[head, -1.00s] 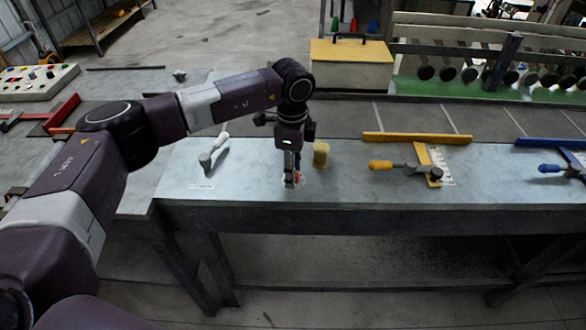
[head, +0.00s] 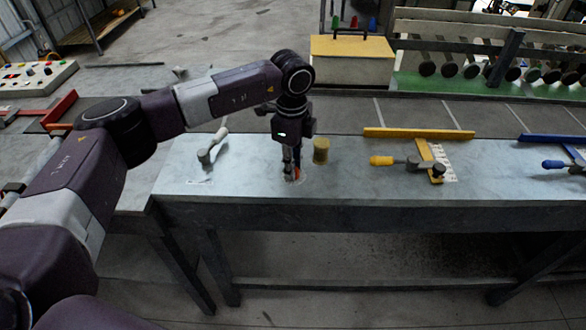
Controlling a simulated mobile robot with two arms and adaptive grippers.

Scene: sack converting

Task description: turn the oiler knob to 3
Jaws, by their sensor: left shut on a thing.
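My left gripper (head: 292,172) points straight down at the grey bench top, its fingers shut low over a small fitting there, which I take to be the oiler knob. The fingers hide most of the knob; an orange-red bit (head: 298,174) shows at their right side, with a pale patch around it on the bench. The number that the knob points to cannot be read. A yellow cylinder (head: 321,150) stands upright just right of the gripper, apart from the fingertips. My right gripper is not in view.
On the bench (head: 370,190), a pale-handled tool (head: 212,146) lies left of the gripper.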

